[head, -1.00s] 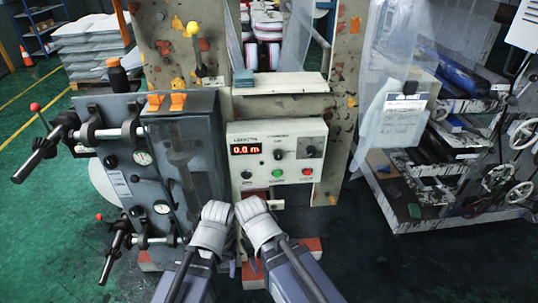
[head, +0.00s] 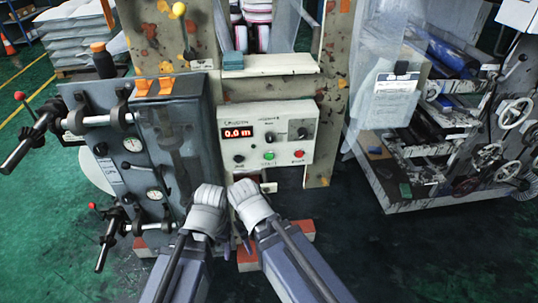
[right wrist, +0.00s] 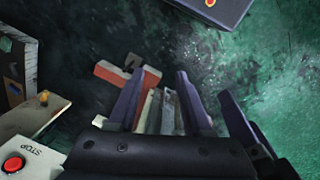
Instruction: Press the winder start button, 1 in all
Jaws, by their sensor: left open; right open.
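The winder's cream control panel (head: 256,146) shows upright in the head view, with a red display (head: 238,132) reading 0.0 m. Its lower row has a black button (head: 239,159), a green button (head: 269,155) and a red button (head: 298,154); the small labels are blurred there. In the right wrist view the red button (right wrist: 13,164) is marked STOP; the green one is out of that view. My left gripper (head: 224,243) and right gripper (head: 246,243) are open and empty, close together below the panel, touching no button. The right gripper's purple fingers (right wrist: 181,82) point downward.
A grey machine unit (head: 165,160) with gauges and levers stands left of the panel. A rusty cream frame (head: 332,90) rises behind it. A roller stand (head: 400,195) with handwheels is at the right. Red blocks (head: 248,262) lie at the machine's foot. Dark floor (head: 370,255) is clear at the right front.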

